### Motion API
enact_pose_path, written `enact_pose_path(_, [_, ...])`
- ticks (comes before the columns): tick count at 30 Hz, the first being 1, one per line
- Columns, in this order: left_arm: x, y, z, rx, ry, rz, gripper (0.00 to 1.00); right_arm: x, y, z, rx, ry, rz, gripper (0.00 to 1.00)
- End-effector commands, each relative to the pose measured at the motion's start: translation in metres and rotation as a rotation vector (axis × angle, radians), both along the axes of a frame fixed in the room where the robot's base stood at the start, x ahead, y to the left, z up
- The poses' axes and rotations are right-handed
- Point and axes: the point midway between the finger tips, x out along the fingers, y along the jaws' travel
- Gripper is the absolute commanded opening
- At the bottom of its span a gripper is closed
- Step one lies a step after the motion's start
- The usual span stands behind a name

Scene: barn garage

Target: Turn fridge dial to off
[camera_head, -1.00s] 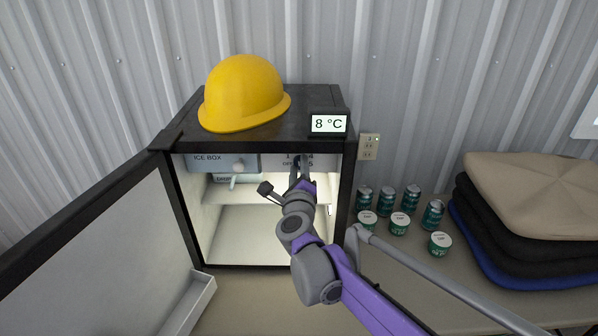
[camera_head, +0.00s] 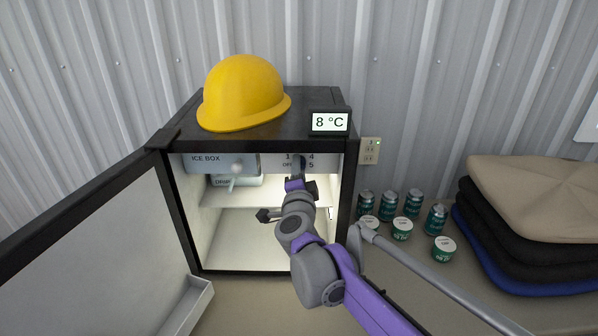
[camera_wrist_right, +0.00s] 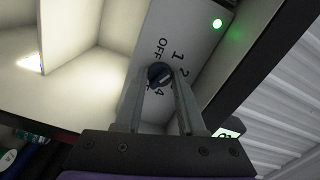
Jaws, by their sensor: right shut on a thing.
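The small fridge (camera_head: 349,200) stands open, with a dial panel (camera_head: 324,162) at the upper right inside, marked OFF and numbers. The dark round dial (camera_wrist_right: 159,75) shows in the wrist view with a pale mark on its face. I cannot tell for sure which label the mark points to. My right gripper (camera_wrist_right: 160,80) has its two fingers on either side of the dial and is shut on it. In the head view my right gripper (camera_head: 297,170) reaches into the fridge and partly hides the dial and panel. My left gripper is not in view.
A yellow hard hat (camera_head: 240,95) and a display reading 8 °C (camera_head: 329,122) sit on the fridge top. The open door (camera_head: 95,250) extends left. An ice box (camera_head: 207,163) is beside the panel. Several cans (camera_head: 389,205) and folded cloths (camera_head: 530,190) are at right.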

Motion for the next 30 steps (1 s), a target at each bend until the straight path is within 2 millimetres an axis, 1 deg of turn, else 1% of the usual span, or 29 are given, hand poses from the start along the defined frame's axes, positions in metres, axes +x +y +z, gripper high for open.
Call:
enact_pose_path(18, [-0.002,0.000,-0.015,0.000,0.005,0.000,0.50,0.000,-0.001,-0.002,-0.573,0.000,0.000,0.00])
enact_pose_path(24, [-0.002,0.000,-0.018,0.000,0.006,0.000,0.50,0.000,-0.001,-0.001,-0.717,0.000,0.000,0.00])
enact_pose_path(30, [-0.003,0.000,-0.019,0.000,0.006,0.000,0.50,0.000,-0.001,-0.001,-0.816,0.000,0.000,0.00])
